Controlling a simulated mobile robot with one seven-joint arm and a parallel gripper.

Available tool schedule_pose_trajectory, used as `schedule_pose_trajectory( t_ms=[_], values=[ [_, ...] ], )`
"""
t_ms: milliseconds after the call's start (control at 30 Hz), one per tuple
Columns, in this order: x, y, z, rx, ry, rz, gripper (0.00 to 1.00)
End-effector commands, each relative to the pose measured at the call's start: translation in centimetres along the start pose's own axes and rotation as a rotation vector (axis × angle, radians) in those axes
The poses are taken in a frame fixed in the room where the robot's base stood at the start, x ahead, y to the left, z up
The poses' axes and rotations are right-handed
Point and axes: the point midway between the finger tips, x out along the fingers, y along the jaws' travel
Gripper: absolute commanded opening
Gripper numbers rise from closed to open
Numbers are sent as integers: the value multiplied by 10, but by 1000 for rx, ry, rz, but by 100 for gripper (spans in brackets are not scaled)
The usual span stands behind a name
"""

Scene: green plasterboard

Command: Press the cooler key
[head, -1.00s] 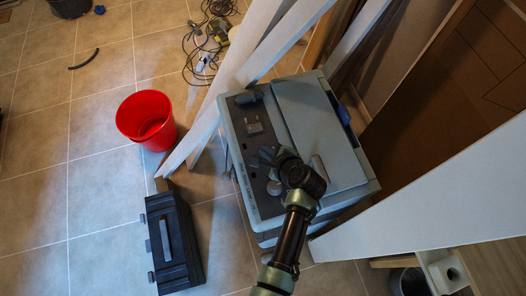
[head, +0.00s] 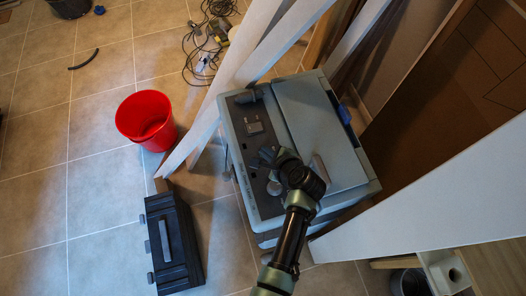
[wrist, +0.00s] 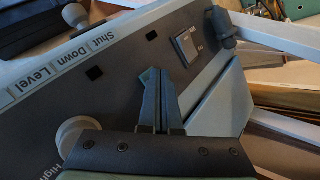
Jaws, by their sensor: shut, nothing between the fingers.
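A blue-grey machine (head: 318,125) with a dark control panel (head: 240,150) stands below my arm. The panel bears a square rocker-like switch (head: 255,128), which also shows in the wrist view (wrist: 188,45); its marking is too small to read, so I cannot tell whether it is the cooler key. A dark knob (wrist: 222,28) lies beyond it, and a round pale knob (wrist: 78,135) is at the lower left. My gripper (head: 268,153) is shut and empty over the panel. In the wrist view its fingertips (wrist: 158,75) point toward the panel, short of the switch.
Printed text on the panel (wrist: 50,72) reads "Shut Down Level". White boards (head: 240,75) lean past the machine's far left corner. A red bucket (head: 146,118) and a black toolbox (head: 172,243) stand on the tiled floor at left. Cables (head: 208,40) lie farther back.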

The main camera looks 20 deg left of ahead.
Motion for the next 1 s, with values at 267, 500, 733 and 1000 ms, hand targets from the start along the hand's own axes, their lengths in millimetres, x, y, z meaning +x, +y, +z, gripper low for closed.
schedule_pose_trajectory(
  t_ms=[267,500,733,1000],
  values=[
    [2,1,-1,0,0,0,0],
    [-5,-3,3,0,0,1,0],
    [-7,-5,5,0,0,0,0],
    [-9,-7,7,0,0,0,0]
  ],
)
